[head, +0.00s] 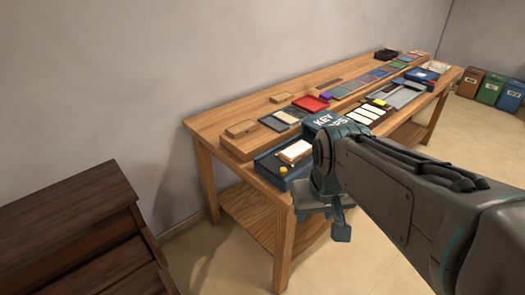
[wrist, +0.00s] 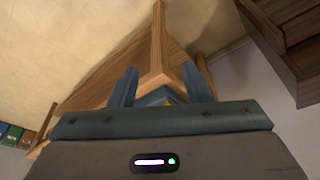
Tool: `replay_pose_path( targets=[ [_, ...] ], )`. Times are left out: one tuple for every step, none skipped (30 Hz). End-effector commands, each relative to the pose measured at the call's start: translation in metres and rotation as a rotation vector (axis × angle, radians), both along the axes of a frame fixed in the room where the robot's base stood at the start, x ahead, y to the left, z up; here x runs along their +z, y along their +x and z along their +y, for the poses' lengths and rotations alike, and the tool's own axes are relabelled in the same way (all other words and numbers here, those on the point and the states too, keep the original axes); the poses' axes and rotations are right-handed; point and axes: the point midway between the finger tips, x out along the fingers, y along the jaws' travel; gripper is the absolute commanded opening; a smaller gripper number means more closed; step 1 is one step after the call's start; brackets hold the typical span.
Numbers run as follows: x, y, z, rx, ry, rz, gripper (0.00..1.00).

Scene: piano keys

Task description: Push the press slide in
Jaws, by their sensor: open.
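A blue press (head: 268,165) sits at the near end of the wooden table. A cream block (head: 295,152) lies in it, and a yellow knob (head: 283,170) stands at its front. I cannot tell clearly which part is the slide. A blue panel with white lettering (head: 328,120), partly behind my arm, stands behind it. My gripper (wrist: 160,88) is open and empty, with its two fingers apart. In the head view it hangs just off the table's near corner, right of the press. In the wrist view a blue edge of the press (wrist: 158,97) shows low between the fingers, mostly hidden.
The wooden table (head: 232,198) has a raised back shelf with colored trays, including a red tray (head: 310,103). White key pieces (head: 363,116) lie beyond the lettered panel. A dark wooden cabinet (head: 70,235) stands at left. Colored bins (head: 488,90) stand far right. Open floor lies before the table.

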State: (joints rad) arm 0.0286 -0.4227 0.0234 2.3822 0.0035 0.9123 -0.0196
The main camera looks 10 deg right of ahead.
Motion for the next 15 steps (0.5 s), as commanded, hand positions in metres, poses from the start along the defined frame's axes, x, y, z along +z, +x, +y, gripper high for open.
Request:
replay_pose_path(
  targets=[
    [-0.008, 0.022, 0.0, 0.01, -0.004, -0.004, 0.44],
    [-0.008, 0.036, 0.0, 0.022, -0.007, -0.009, 0.44],
    [-0.008, 0.056, 0.001, 0.038, -0.009, -0.016, 0.44],
    [-0.008, 0.071, 0.002, 0.052, -0.011, -0.022, 0.44],
    [-0.008, 0.086, 0.002, 0.065, -0.011, -0.025, 0.44],
    [-0.009, 0.106, 0.003, 0.084, -0.012, -0.032, 0.44],
    [-0.01, 0.121, 0.003, 0.096, -0.013, -0.039, 0.44],
    [-0.011, 0.136, 0.003, 0.11, -0.011, -0.045, 0.44],
    [-0.013, 0.155, 0.003, 0.128, -0.009, -0.051, 0.44],
    [-0.015, 0.169, 0.003, 0.139, -0.006, -0.057, 0.44],
    [-0.017, 0.182, 0.002, 0.15, -0.003, -0.064, 0.44],
    [-0.019, 0.199, 0.001, 0.165, 0.0, -0.073, 0.44],
    [-0.021, 0.21, 0.0, 0.174, 0.004, -0.078, 0.44],
    [-0.023, 0.221, -0.001, 0.183, 0.007, -0.083, 0.44],
    [-0.024, 0.233, -0.003, 0.192, 0.01, -0.092, 0.44]
  ],
)
